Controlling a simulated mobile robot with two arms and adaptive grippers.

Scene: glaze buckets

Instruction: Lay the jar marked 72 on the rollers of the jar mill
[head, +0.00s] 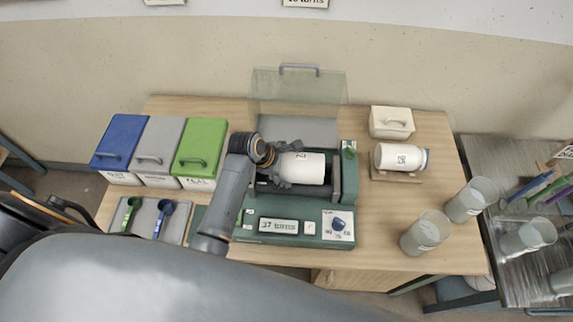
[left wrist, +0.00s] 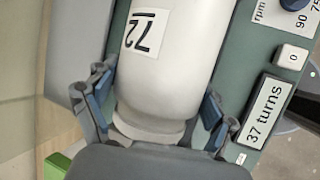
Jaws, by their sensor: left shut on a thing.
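My left gripper (head: 277,163) is at the jar's left end. The mill's clear lid (head: 298,90) stands open behind. The mill's display (left wrist: 264,112) reads 37 turns. My right gripper is not in view.
Another white jar (head: 400,157) lies on a wooden cradle to the right, with a cream box (head: 391,122) behind it. Blue, grey and green lidded bins (head: 201,147) stand left. Two translucent buckets (head: 426,231) stand at the table's right front.

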